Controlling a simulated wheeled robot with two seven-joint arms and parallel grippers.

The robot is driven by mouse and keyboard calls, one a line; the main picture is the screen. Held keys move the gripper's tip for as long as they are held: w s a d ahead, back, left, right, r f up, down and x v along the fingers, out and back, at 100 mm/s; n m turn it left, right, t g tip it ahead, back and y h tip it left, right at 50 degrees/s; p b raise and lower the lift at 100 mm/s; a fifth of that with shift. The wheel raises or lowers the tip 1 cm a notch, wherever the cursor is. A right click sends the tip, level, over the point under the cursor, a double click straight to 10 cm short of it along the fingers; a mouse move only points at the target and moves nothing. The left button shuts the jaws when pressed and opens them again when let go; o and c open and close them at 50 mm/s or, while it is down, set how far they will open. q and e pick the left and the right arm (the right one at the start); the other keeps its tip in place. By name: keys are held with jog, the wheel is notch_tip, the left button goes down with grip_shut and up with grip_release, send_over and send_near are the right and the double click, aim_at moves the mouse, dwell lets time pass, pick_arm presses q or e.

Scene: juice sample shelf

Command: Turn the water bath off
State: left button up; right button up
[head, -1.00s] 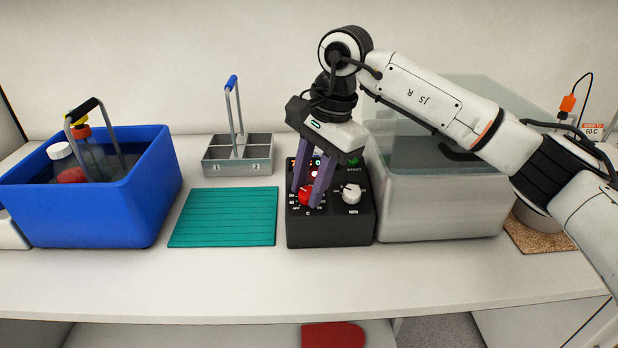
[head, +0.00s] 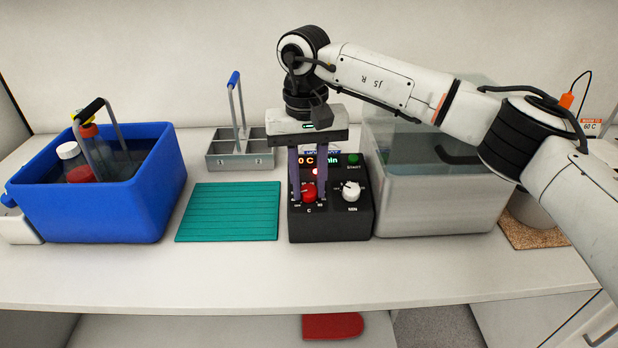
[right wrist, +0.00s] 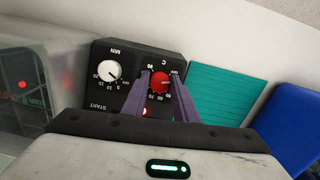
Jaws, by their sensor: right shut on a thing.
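The water bath (head: 435,210) is a grey tank with clear upper walls, right of a black control box (head: 330,228). The box has a red knob (head: 309,193) marked C, a white knob (head: 351,191) marked MIN, a lit display (head: 330,159), a red light and a green START button (head: 354,158). My right gripper (head: 309,196) points down with its purple fingers on both sides of the red knob, shut on it. The right wrist view also shows the red knob (right wrist: 159,82) between the fingertips, with temperature marks around it. My left gripper is not in view.
A teal mat (head: 228,212) lies left of the control box. Behind it stands a grey divided carrier (head: 240,153). A blue tub (head: 100,210) with bottles is at the left. A beaker on a cork mat (head: 530,235) is at the right. The front of the bench is clear.

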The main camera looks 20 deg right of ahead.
jog(key=n, duration=0.2)
jog(key=n+h, duration=0.1)
jog(key=n, duration=0.2)
jog(key=shift+a+h, duration=0.1)
jog(key=shift+h, duration=0.2)
jog(key=shift+n, duration=0.4)
jog(key=o, duration=1.1)
jog(key=shift+c, duration=0.2)
notch_tip(320, 180, up, 10)
jog(key=a, duration=0.1)
jog(key=shift+a+b, duration=0.3)
jog(key=shift+r, duration=0.1)
